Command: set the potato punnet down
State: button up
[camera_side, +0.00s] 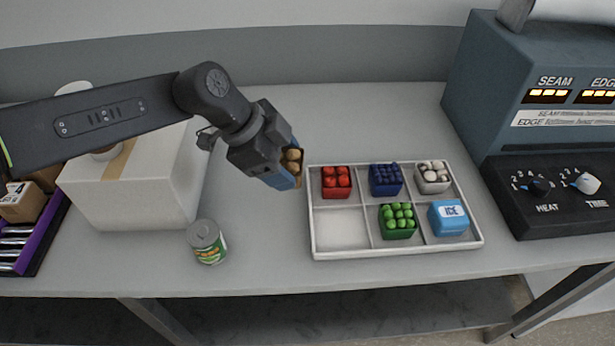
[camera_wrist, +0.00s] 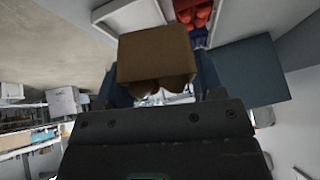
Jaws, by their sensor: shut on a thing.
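My gripper (camera_side: 284,171) is shut on the potato punnet (camera_side: 293,159), a small brown box with tan potatoes in it. It holds the punnet tilted in the air, just left of the white tray (camera_side: 315,241). In the wrist view the punnet (camera_wrist: 156,55) shows as a brown box between the blue fingers (camera_wrist: 162,88). The tray has two rows of three compartments. The front left compartment (camera_side: 342,229) is empty. The others hold a red punnet (camera_side: 336,181), a blue punnet (camera_side: 385,180), a white-topped punnet (camera_side: 432,177), a green punnet (camera_side: 398,221) and a blue ice pack (camera_side: 448,217).
A can (camera_side: 207,242) stands on the table left of the tray. A large white box (camera_side: 130,190) stands behind it, with a purple rack (camera_side: 45,236) at the far left. A teal sealing machine (camera_side: 530,120) stands to the right of the tray. Table between can and tray is clear.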

jog(key=shift+w+a+r, duration=0.3)
jog(key=shift+a+r, duration=0.35)
jog(key=shift+a, duration=0.1)
jog(key=w+a+r+n, duration=0.2)
jog(key=a+r, duration=1.1)
jog(key=a, duration=0.2)
jog(key=s+a+r+n, duration=0.1)
jog(key=s+a+r, duration=0.1)
jog(key=a, duration=0.7)
jog(key=s+a+r+n, duration=0.1)
jog(key=s+a, duration=0.1)
jog(key=a, duration=0.6)
jog(key=s+a+f+m, duration=0.1)
jog(key=s+a+f, duration=0.4)
jog(key=a+f, duration=0.35)
jog(key=s+a+f+m, duration=0.1)
jog(key=s+a+f, duration=0.3)
jog(key=a+f, duration=0.45)
jog(key=w+d+f, duration=0.1)
jog(key=d+f, duration=0.1)
jog(key=d, duration=0.1)
jog(key=w+d+f, duration=0.1)
jog(key=d+f, duration=0.2)
jog(key=d, duration=0.1)
jog(key=w+d+f, duration=0.1)
jog(key=d+f, duration=0.1)
jog(key=d, duration=0.1)
jog(key=shift+d+f, duration=0.2)
jog(key=shift+d, duration=0.1)
jog(key=shift+f, duration=2)
